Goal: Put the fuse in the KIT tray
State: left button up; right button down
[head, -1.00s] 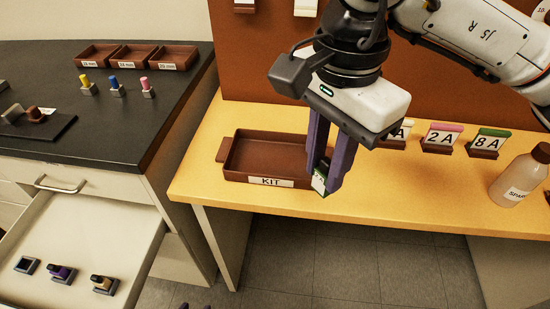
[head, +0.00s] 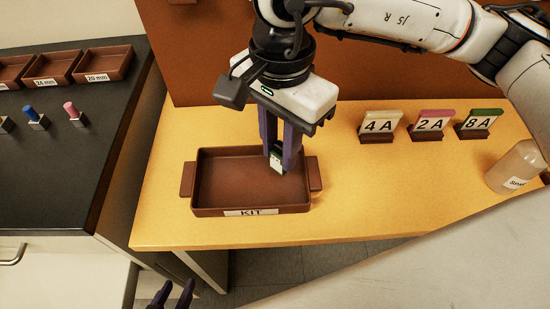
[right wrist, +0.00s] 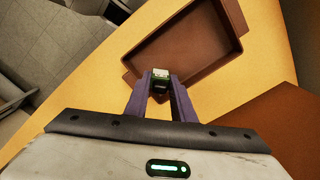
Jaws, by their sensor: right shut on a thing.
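The brown KIT tray (head: 232,183) lies on the yellow bench with its label facing front; its inside looks empty. It also shows in the right wrist view (right wrist: 190,45). My right gripper (head: 279,162) is shut on the fuse (head: 275,161), a small green and white piece between the purple fingertips. In the head view the fuse is over the right part of the tray. The right wrist view shows the fuse (right wrist: 160,76) at the fingertips, near the tray's edge. My left gripper (head: 173,293) is low at the bottom left, its fingers apart and empty.
Stands labelled 4 A (head: 379,126), 2 A (head: 430,124) and 8 A (head: 478,123) are right of the tray, with a bottle (head: 515,167) at far right. A dark counter (head: 70,180) holds small trays and coloured pegs at left. The bench between tray and stands is clear.

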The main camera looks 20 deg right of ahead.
aim_at(279, 164)
jog(key=shift+f, duration=2.2)
jog(key=c, duration=1.5)
grip_release()
jog(key=shift+r, duration=0.1)
jog(key=shift+r, duration=0.25)
notch_tip(279, 164, up, 12)
jog(key=shift+f, duration=0.15)
